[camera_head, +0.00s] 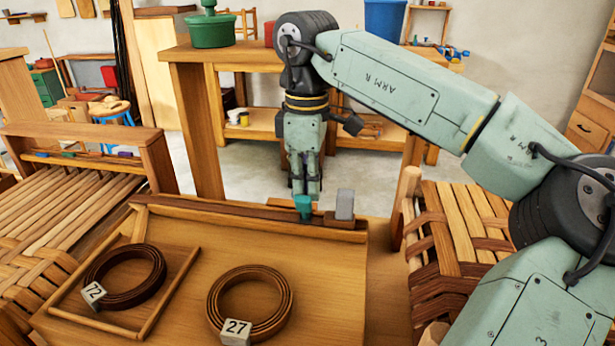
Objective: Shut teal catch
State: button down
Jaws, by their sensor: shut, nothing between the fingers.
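The teal catch (303,208) is a small teal block at the back rail of the wooden work surface, left of a grey block. My gripper (306,194) points straight down, right over the catch, with its fingers together and nothing held. The fingertips overlap the top of the catch in the picture. I cannot tell whether they touch it. The fingers partly hide the catch, and whether it is open or shut is unclear.
The grey block (345,204) stands upright close to my gripper's right. Two coiled bark strips, tagged 72 (125,278) and 27 (250,303), lie on the work surface (200,245). Woven seats flank it on both sides. A taller wooden bench (205,120) stands behind.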

notch_tip(320, 180, up, 8)
jog(key=w+p, duration=0.1)
jog(key=p, duration=0.4)
jog(key=shift+w+d+f, duration=0.15)
jog(key=shift+w+f, duration=0.05)
